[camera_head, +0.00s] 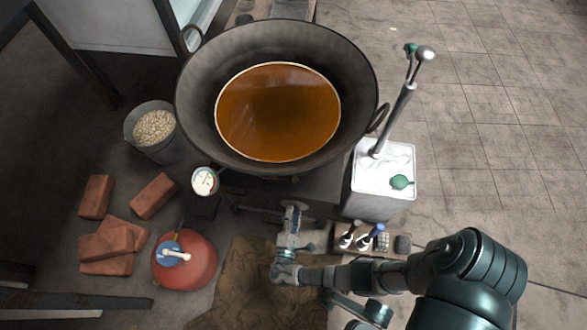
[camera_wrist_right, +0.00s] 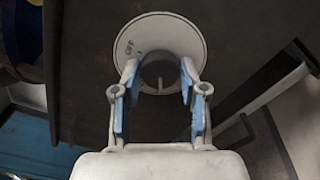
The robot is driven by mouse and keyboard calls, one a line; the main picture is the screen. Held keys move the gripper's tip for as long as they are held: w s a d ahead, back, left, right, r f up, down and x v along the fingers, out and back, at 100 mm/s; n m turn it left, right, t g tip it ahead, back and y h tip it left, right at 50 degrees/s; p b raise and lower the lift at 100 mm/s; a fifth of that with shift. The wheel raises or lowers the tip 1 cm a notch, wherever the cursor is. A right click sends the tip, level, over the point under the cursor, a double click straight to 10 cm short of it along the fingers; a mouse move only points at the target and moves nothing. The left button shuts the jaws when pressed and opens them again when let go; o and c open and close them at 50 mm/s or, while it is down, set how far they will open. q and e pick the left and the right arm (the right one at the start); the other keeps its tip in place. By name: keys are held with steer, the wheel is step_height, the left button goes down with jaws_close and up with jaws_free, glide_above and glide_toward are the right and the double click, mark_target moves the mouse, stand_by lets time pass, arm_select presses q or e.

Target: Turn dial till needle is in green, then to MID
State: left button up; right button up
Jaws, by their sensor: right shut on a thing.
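The dial is a white round plate (camera_wrist_right: 165,32) with a dark grey knob (camera_wrist_right: 158,68) at its centre, on a dark panel in the right wrist view. Lettering that looks like "OFF" shows on the plate's left side. My right gripper (camera_wrist_right: 157,88) has its blue-padded fingers on either side of the knob and is shut on it. In the head view my right gripper (camera_head: 292,212) is at the stove front and the dial cannot be made out there. The round white gauge (camera_head: 204,181) stands left of the gripper; its needle is too small to read surely. My left gripper is not in view.
A big wok (camera_head: 190,95) of orange-brown liquid stands above the stove. A metal can (camera_head: 378,205) is at right, with a small tray of bottles (camera_head: 365,240) below it. A red gas cylinder (camera_head: 200,262), bricks (camera_head: 153,196) and a bucket (camera_head: 165,150) are left.

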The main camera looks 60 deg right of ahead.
steer(key=shift+w, duration=0.1)
steer(key=o, duration=0.9)
steer(key=shift+o, duration=1.2)
steer(key=v, duration=1.2)
steer(key=shift+f, duration=0.1)
